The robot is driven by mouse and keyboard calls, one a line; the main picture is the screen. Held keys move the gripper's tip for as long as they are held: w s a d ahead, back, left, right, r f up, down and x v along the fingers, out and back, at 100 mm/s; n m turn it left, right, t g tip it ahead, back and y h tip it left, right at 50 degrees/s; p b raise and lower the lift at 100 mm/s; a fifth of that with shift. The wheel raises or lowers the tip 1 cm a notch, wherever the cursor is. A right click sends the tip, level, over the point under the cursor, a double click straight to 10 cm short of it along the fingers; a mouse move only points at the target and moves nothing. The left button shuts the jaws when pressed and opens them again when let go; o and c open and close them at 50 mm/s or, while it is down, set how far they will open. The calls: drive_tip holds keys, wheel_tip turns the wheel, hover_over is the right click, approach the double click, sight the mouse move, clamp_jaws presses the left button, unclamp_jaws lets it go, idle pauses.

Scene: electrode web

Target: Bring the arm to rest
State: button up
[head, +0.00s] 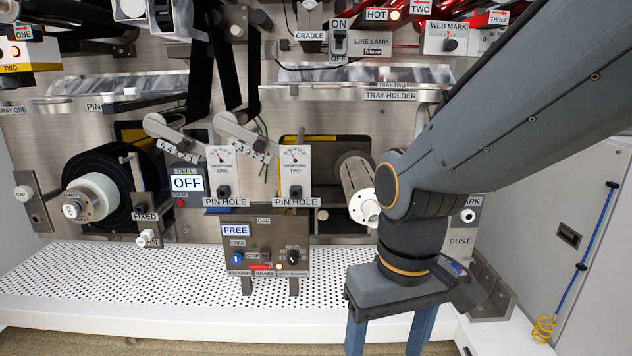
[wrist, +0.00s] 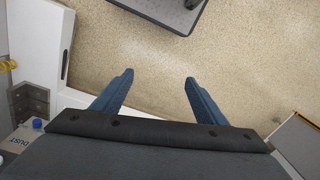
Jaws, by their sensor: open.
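My gripper (head: 388,335) hangs pointing down at the front right of the machine, past the front edge of the perforated shelf. Its two blue fingers are apart with nothing between them. In the wrist view my gripper (wrist: 158,85) is open and empty above the speckled floor (wrist: 235,60). My grey arm comes in from the upper right and covers part of the machine's right side, including whatever lies behind the wrist.
The perforated white shelf (head: 150,290) runs below the machine panel. The control box (head: 265,245) stands mid-shelf. A blue cord (head: 590,255) hangs at right. A dark platform (wrist: 160,10) stands on the floor.

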drive_tip(key=d+r+m+p, duration=0.3)
drive_tip(key=d+r+p, duration=0.6)
drive_tip(key=p, duration=0.9)
drive_tip(key=shift+s+d+r+h, duration=0.25)
drive_tip(key=shift+d+r+h, duration=0.05)
drive_tip(key=shift+r, duration=0.85)
idle(0.9)
